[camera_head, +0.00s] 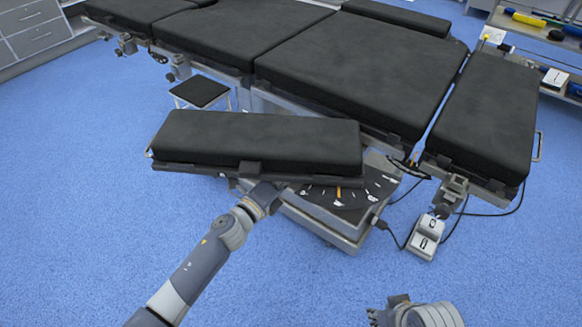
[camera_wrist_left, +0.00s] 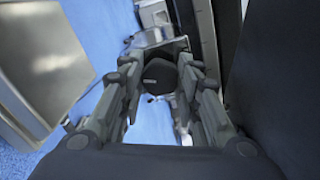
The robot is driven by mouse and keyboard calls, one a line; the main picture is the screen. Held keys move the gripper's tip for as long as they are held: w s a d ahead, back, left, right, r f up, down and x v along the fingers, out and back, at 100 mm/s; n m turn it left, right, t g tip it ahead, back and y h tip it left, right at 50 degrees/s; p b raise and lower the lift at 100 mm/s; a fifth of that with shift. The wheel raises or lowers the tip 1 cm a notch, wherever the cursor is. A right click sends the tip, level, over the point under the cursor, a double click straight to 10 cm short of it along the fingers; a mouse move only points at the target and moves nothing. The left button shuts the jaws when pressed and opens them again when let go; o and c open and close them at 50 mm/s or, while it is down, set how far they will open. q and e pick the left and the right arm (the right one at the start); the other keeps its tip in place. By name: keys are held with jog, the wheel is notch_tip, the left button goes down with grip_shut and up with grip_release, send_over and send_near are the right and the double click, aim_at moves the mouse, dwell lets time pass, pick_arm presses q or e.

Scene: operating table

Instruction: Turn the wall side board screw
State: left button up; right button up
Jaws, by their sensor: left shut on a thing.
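The side board (camera_head: 255,138), a long black padded board, lies beside the operating table (camera_head: 350,75) on its near side. My left arm reaches up to its lower edge, and my left gripper (camera_head: 262,194) is just under the pad. In the left wrist view, the two fingers of the left gripper (camera_wrist_left: 160,88) are closed around a dark, faceted screw knob (camera_wrist_left: 158,74). In the head view the knob is hidden by the gripper and the board. My right gripper (camera_head: 398,302) is partly visible at the bottom edge, apart from everything. Its finger opening cannot be made out.
The table base (camera_head: 345,228) with a round dark dial-like cover lies below the board. A foot pedal (camera_head: 427,238) with cables sits on the blue floor to the right. A shelf cart (camera_head: 540,45) stands at the back right.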

pick_arm(q)
jog(key=shift+f, duration=0.1)
jog(key=o, duration=1.1)
jog(key=shift+c, duration=0.2)
jog(key=v, duration=1.2)
